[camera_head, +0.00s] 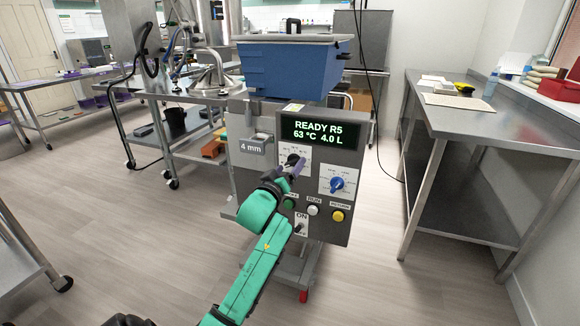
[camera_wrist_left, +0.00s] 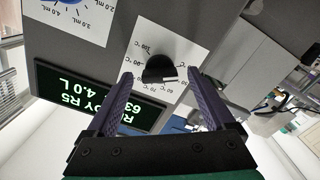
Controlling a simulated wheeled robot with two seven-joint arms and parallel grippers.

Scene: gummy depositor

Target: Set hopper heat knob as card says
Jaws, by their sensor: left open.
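The black hopper heat knob (camera_head: 292,159) sits on a white dial plate on the front of the grey machine, left of the blue knob (camera_head: 337,184). My left gripper (camera_head: 290,169) is open in front of it and partly covers it and its dial. In the left wrist view, which is upside down, the black knob (camera_wrist_left: 160,68) lies between the tips of the purple fingers (camera_wrist_left: 159,77). A gap shows on both sides, and contact is not visible. A white mark shows on the knob's edge; its exact setting is hard to read. The display (camera_head: 318,131) reads READY R5, 63 °C, 4.0 L.
A blue hopper (camera_head: 290,70) tops the machine. Green, white and yellow buttons (camera_head: 338,215) and an ON switch sit below the knobs. The right steel table (camera_head: 500,125) holds papers (camera_head: 455,101) too small to read. Open floor lies on both sides.

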